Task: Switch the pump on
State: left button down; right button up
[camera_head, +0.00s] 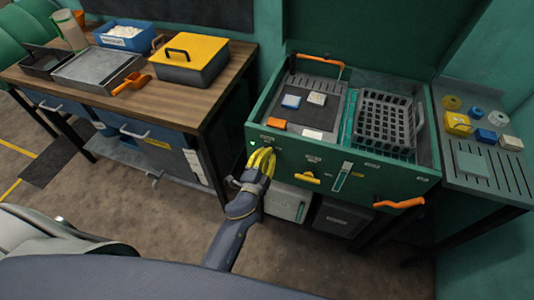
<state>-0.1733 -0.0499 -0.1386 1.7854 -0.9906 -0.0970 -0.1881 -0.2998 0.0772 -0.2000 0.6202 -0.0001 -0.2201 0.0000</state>
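The green wash station (390,168) stands right of centre with its lid raised at the back. Its front panel carries a small lit green light (253,142) at the left end, small labels and a yellow handle-like part (307,178). My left gripper (262,155) has yellow fingers and is in front of the panel's left end, just right of and below the light. Its fingers look close together, but I cannot tell whether they are shut or touch the panel. A pump switch cannot be made out; the gripper covers part of the panel. My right gripper is not in view.
An orange handle (400,203) juts from the front right. A side shelf (480,160) bears small parts. A wooden bench (165,95) with a yellow-lidded box (190,57) stands at left. Floor between is clear.

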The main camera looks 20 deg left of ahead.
pick_arm(q)
jog(key=shift+m, duration=0.5)
jog(key=c, duration=1.5)
grip_release()
jog(key=s, duration=1.2)
jog(key=shift+a, duration=0.35)
